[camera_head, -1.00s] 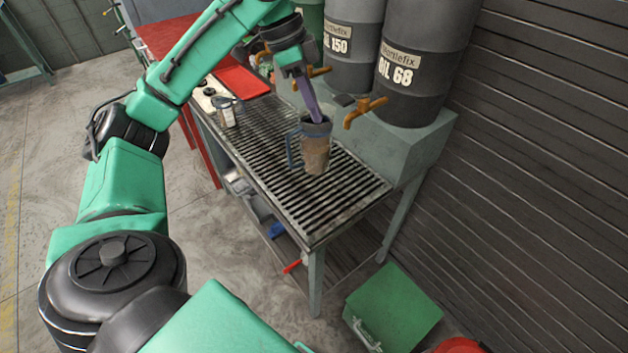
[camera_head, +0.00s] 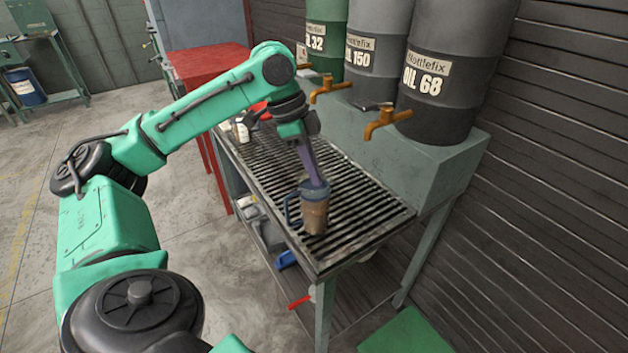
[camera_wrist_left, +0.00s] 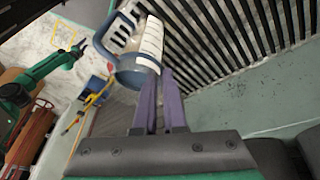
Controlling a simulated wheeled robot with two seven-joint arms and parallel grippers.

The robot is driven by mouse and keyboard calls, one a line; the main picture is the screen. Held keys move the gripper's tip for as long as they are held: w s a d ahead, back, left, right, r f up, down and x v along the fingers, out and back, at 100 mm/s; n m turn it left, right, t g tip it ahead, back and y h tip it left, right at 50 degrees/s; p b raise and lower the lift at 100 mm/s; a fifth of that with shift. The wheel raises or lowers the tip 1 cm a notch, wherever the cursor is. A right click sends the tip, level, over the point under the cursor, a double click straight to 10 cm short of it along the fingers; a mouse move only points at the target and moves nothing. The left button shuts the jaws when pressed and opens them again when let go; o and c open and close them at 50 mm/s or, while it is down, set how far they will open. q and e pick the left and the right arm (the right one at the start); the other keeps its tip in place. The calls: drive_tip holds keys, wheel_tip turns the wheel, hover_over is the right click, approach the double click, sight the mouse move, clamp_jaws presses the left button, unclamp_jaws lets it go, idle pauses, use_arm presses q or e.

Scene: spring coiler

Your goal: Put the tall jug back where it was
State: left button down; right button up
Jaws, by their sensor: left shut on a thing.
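The tall jug (camera_head: 314,216) is brownish with a grey-blue rim and a blue handle on its left. It is upright over the slatted grate (camera_head: 365,225), close to its front edge. Whether its base touches the slats is hard to tell. My left gripper (camera_head: 318,184) comes down from above, its purple fingers shut on the jug's rim. In the left wrist view the jug (camera_wrist_left: 139,70) is at the fingertips, with its handle to the left.
Orange taps (camera_head: 388,121) stick out over the back of the grate, below several oil drums (camera_head: 437,65). Small containers (camera_head: 241,130) and a red tray stand at the grate's far end. The slats to the right of the jug are clear.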

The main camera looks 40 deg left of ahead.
use_arm(q)
drive_tip(key=shift+f, duration=0.65)
drive_tip(key=c, duration=1)
unclamp_jaws()
drive_tip(key=shift+r, duration=0.15)
drive_tip(key=p+v, duration=0.2)
drive_tip(key=v, duration=1)
drive_tip(key=shift+p, duration=0.35)
drive_tip(key=shift+d, duration=0.1)
